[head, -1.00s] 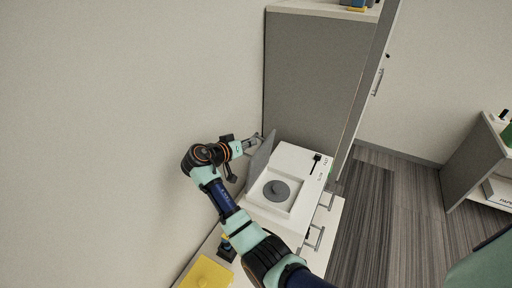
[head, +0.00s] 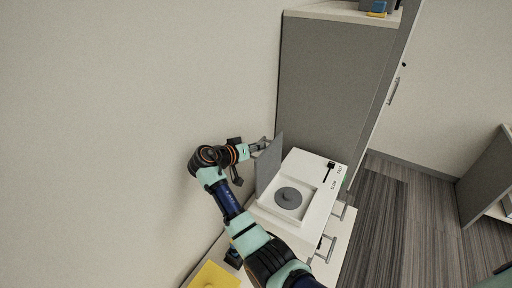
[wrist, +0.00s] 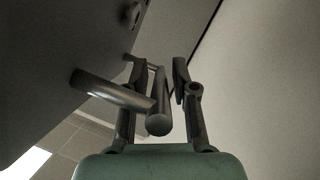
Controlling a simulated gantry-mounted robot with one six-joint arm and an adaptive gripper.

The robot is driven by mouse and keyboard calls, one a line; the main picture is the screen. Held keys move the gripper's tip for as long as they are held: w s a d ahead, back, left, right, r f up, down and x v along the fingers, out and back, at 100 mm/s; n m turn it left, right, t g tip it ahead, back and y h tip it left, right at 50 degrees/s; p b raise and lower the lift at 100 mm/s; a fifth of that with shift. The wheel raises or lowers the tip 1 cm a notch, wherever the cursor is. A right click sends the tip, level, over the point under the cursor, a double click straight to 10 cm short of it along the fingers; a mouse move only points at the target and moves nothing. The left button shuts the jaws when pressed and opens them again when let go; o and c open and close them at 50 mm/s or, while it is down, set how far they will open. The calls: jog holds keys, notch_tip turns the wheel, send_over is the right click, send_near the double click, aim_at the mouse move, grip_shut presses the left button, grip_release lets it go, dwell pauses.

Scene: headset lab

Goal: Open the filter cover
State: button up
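The filter cover (head: 269,162) is a flat grey panel standing raised and steep at the wall side of a white machine (head: 318,170). The machine's top shows a square recess with a round grey disc (head: 288,197) in it. My gripper (head: 262,146) is on the wall side of the cover, near its upper part. In the wrist view, my gripper's fingers (wrist: 160,85) are on either side of a metal bar handle (wrist: 158,110) on the dark panel (wrist: 60,50). They are partly apart, and a narrow gap shows beside the right finger.
The wall (head: 150,100) is close to my arm on the left. A tall grey cabinet (head: 330,90) stands behind the machine. A yellow object (head: 212,277) lies at the near end of the white drawer counter. Open floor (head: 410,205) is to the right.

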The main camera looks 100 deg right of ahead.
jog(key=shift+o, duration=0.3)
jog(key=shift+r, duration=0.1)
jog(key=shift+w+a+r, duration=0.15)
jog(key=shift+w+a, duration=0.1)
jog(key=shift+w, duration=0.1)
jog(key=v, duration=1.1)
jog(key=shift+a, duration=0.1)
